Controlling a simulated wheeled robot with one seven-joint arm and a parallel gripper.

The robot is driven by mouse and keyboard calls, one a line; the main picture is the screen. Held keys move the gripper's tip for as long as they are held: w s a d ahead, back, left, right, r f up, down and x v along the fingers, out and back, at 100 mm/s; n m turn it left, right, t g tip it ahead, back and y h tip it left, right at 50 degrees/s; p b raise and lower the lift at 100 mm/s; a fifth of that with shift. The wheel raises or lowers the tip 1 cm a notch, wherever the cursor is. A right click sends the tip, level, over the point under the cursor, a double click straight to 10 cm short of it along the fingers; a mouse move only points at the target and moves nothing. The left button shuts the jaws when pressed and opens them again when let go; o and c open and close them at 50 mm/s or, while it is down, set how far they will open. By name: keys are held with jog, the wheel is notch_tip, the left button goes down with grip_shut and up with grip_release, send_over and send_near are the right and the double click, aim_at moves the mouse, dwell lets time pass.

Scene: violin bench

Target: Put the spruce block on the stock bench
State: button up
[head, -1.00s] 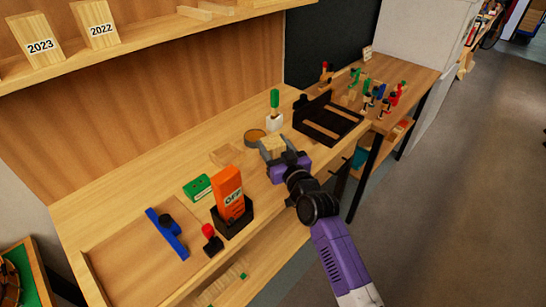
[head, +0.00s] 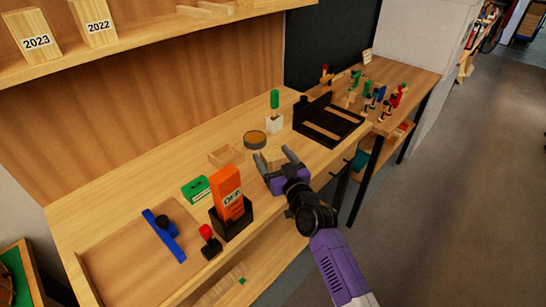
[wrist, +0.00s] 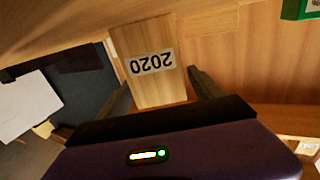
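The spruce block (head: 272,158) is a pale wooden block near the front edge of the long wooden bench (head: 130,190). In the wrist view the block (wrist: 146,40) bears a white label reading 2020, upside down in the picture. My gripper (head: 275,160) is open, with one finger on each side of the block. In the wrist view a gap shows between the block and the right finger; the left finger is close to the block's edge. The gripper partly hides the block's lower part in the head view.
An orange box (head: 228,193) in a black holder and a green box (head: 196,189) are left. A black rack (head: 327,121) is right. Blocks labelled 2023 and 2022 stand on the shelf.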

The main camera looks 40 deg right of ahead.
jog(key=shift+r, duration=0.15)
jog(key=b+v, duration=0.2)
jog(key=v, duration=0.8)
jog(key=shift+s+a+b, duration=0.1)
jog(key=shift+s+b, duration=0.2)
jog(key=shift+s, duration=0.1)
jog(key=s+a+f+n+y, duration=0.15)
jog(key=s+a+f, duration=0.35)
jog(key=s+a, duration=0.8)
jog(key=s+a+r+n+g+y, duration=0.1)
jog(key=s+a, duration=0.3)
jog(key=s, duration=0.4)
jog(key=s+a+r+n+g+y, duration=0.1)
jog(key=s+a+r+y, duration=0.2)
jog(key=s, duration=0.6)
jog(key=shift+s+a+r+y, duration=0.2)
jog(key=shift+s+a+y, duration=0.15)
jog(key=shift+a+y, duration=0.15)
